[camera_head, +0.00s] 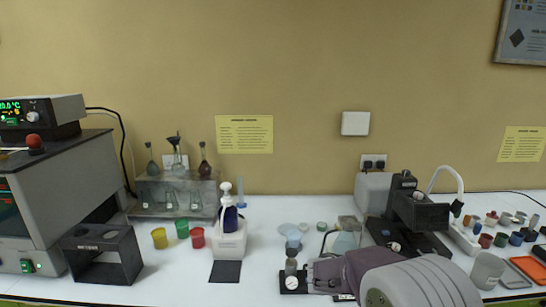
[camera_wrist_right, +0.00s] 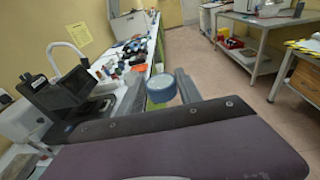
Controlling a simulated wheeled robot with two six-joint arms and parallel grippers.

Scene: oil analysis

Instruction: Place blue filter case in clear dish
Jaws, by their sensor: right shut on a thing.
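My right gripper (camera_wrist_right: 160,95) is shut on the blue filter case (camera_wrist_right: 161,88), a round light-blue case seen between the two fingers in the right wrist view. I cannot tell whether that piece lies in a dish. My left gripper is out of view.
Several small containers crowd the right end.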

